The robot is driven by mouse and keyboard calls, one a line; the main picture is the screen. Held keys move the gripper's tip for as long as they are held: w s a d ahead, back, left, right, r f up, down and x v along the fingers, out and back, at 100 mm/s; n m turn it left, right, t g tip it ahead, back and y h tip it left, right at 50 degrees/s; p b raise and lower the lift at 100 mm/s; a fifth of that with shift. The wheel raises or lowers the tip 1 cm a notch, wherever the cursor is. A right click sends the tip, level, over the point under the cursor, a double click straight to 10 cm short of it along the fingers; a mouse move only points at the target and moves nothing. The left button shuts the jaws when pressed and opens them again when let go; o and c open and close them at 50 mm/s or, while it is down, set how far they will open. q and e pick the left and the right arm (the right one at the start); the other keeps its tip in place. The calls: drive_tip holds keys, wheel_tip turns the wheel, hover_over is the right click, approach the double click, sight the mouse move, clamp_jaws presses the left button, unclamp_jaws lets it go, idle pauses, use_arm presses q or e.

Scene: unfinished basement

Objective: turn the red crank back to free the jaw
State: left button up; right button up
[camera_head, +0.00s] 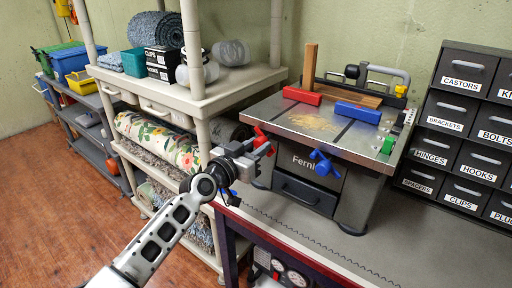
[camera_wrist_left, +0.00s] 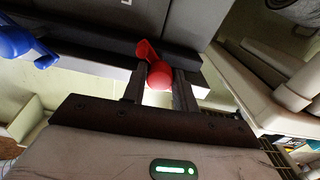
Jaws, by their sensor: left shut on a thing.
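The grey bench machine (camera_head: 310,160) marked "Fernl…" stands on the workbench. Its red crank (camera_head: 260,137) is on the front left side. My left gripper (camera_head: 262,149) is at this crank; in the left wrist view its two fingers (camera_wrist_left: 159,88) are shut on the red knob (camera_wrist_left: 160,76), one on each side. A blue crank (camera_head: 323,163) is on the machine's front; it also shows in the left wrist view (camera_wrist_left: 22,42). On the top lie a red jaw block (camera_head: 302,95) and a blue jaw block (camera_head: 358,112). My right gripper is out of view.
An upright wooden piece (camera_head: 309,66) and a wooden strip (camera_head: 352,94) are at the machine's back. Labelled drawers (camera_head: 462,130) stand at right. A beige shelf (camera_head: 215,96) with rolled rugs is close behind my left arm. The bench front (camera_head: 400,240) is clear.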

use_arm(q)
drive_tip(key=shift+n, duration=1)
drive_tip(key=n, duration=0.2)
drive_tip(key=shift+n+b, duration=0.3)
drive_tip(key=n, duration=0.6)
drive_tip(key=shift+s, duration=0.1)
drive_tip(key=n+p, duration=0.1)
drive_tip(key=n, duration=0.4)
drive_tip(key=shift+d+r, duration=0.1)
drive_tip(key=n+p, duration=0.1)
drive_tip(key=n, duration=0.1)
drive_tip(key=shift+n, duration=0.3)
drive_tip(key=shift+n+p, duration=0.5)
drive_tip(key=shift+n, duration=0.9)
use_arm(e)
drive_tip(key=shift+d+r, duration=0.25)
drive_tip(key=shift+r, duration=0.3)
use_arm(q)
drive_tip(key=shift+n, duration=0.3)
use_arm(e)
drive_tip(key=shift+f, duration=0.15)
